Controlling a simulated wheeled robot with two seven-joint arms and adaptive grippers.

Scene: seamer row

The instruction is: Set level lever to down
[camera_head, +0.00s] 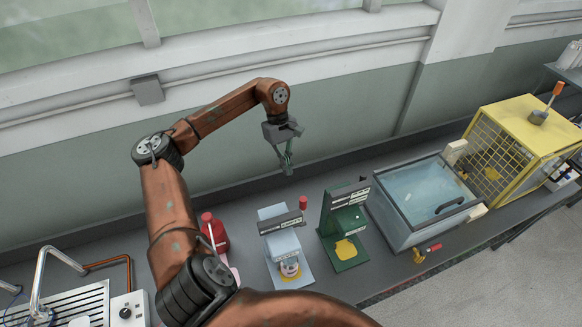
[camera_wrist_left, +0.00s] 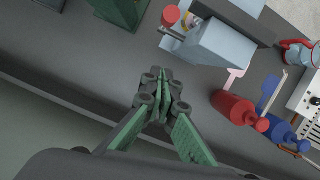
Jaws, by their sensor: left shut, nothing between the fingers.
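My left gripper (camera_head: 288,166) hangs pointing down above the back of the bench, near the wall. Its fingers are shut and empty in the left wrist view (camera_wrist_left: 162,78). A lever with a red knob (camera_head: 303,203) stands on the blue-grey seamer (camera_head: 280,232), in front of the gripper; the knob (camera_wrist_left: 171,15) shows at the top of the wrist view. An orange-handled lever (camera_head: 556,92) is on the yellow cage. I cannot tell which one is the level lever. My right gripper is out of view.
A green machine (camera_head: 342,213) stands right of the seamer, then the clear-lidded water tank (camera_head: 400,225) and the yellow cage (camera_head: 552,140). The bench strip behind the machines is clear.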

